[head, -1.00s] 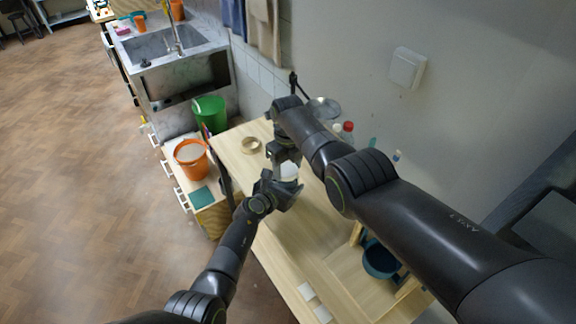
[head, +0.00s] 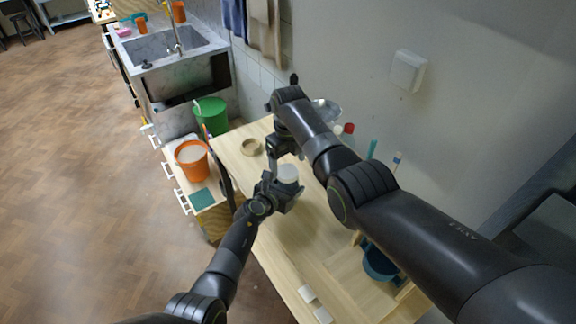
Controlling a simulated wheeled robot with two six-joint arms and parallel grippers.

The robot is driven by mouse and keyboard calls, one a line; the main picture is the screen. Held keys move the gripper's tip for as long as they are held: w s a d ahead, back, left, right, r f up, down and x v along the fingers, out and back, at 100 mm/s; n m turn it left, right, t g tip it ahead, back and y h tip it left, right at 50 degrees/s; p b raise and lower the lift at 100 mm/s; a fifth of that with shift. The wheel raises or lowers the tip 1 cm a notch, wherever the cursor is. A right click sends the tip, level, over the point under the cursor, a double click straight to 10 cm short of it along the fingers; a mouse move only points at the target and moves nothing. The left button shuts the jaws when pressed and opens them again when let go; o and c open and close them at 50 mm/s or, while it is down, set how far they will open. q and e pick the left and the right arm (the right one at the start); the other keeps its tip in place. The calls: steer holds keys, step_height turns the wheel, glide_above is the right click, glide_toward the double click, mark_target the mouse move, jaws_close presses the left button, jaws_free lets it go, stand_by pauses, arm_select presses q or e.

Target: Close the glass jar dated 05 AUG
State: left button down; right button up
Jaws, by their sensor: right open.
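A small whitish round jar (head: 288,173) stands on the wooden table, and its top looks pale. No date can be read on it, and I cannot tell whether the pale top is a lid. My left gripper (head: 284,190) is at the jar's near side, close against it. Its fingers are too dark and small to show whether they grip. My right gripper (head: 279,161) is open, just left of and above the jar. Its arm hides part of the table behind.
A round wooden piece (head: 251,147) lies on the table (head: 310,235) to the left. Red-topped (head: 348,128) items stand by the wall. An orange bucket (head: 192,162) is left of the table.

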mark_target(288, 172)
steer(key=shift+r, duration=0.7)
steer(key=shift+o, duration=0.3)
steer(key=o, duration=0.4)
steer(key=shift+o, duration=0.2)
steer(key=shift+r, duration=0.1)
step_height(288, 172, up, 12)
